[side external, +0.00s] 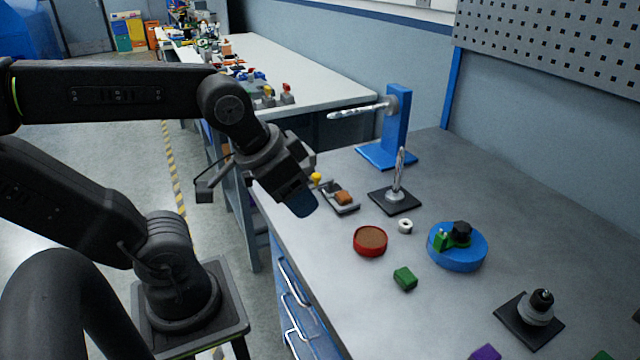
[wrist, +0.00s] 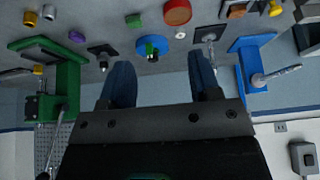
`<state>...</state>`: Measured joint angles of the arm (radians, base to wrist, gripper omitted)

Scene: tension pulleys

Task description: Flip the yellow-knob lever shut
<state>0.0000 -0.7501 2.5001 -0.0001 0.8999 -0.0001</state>
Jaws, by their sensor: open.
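The yellow knob (side external: 315,178) of the lever shows just beyond my gripper in the side view. It sits by the far left end of a small dark base (side external: 344,208) with grey parts and an orange-brown block (side external: 344,197). In the wrist view the yellow knob (wrist: 275,8) is at the top right edge, and its lever is mostly cut off. I cannot tell the lever's angle. My gripper (side external: 303,207) points down near the bench's left edge, on the near side of the knob. Its blue fingers (wrist: 162,72) are apart with nothing between them.
A blue stand (side external: 396,125) with a horizontal rod and a dark plate with an upright rod (side external: 398,185) are close by. A red dish (side external: 370,241), white ring (side external: 405,226), green block (side external: 405,279) and blue disc (side external: 458,247) lie nearer. Bare bench separates them.

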